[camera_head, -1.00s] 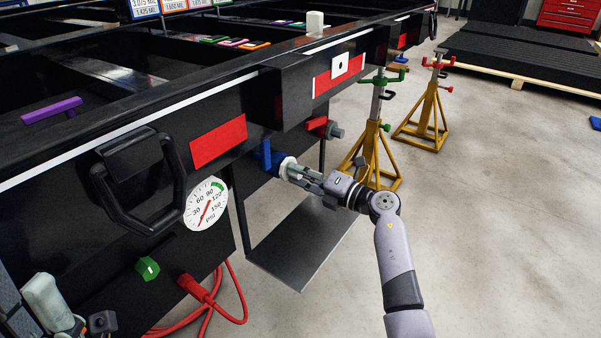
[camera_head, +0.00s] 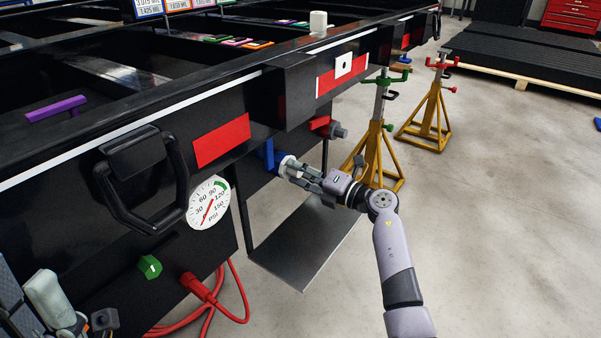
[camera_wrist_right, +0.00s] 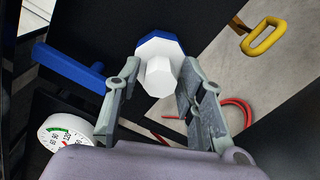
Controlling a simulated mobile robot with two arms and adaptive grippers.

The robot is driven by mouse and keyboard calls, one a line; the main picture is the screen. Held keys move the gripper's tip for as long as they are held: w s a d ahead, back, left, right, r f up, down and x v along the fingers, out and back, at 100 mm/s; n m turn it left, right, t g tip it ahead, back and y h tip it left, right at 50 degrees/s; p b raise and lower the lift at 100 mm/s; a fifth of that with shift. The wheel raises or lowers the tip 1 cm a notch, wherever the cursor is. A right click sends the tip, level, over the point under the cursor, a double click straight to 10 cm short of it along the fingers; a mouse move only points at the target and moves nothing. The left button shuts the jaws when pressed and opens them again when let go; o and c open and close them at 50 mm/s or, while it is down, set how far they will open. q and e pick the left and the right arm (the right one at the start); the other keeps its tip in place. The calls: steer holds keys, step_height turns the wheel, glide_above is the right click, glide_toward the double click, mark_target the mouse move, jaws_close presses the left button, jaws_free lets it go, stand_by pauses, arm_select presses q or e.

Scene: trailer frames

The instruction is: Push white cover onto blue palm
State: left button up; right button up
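The white cover (camera_wrist_right: 160,74) is a faceted piece with a knob facing the wrist camera. It sits against the front of the blue palm (camera_head: 267,153); a blue rim shows behind it in the wrist view (camera_wrist_right: 157,40). I cannot tell whether it is fully seated. The palm's blue arm sticks out to the left. My right gripper (camera_head: 291,168) is at the cover, its fingers apart on either side of the knob, with slight gaps visible in the wrist view (camera_wrist_right: 157,82). Grey parts at the lower left edge seem to be my left gripper (camera_head: 62,312), cut off and unclear.
A pressure gauge (camera_head: 208,202), green knob (camera_head: 149,267) and red hose plug (camera_head: 196,285) are on the black trailer front at left. A red fitting (camera_head: 320,123) is right of the palm. Yellow stands (camera_head: 374,160) rise behind my right arm. Open floor lies at right.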

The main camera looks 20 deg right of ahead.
steer(key=shift+o, duration=0.8)
steer(key=v, duration=1.2)
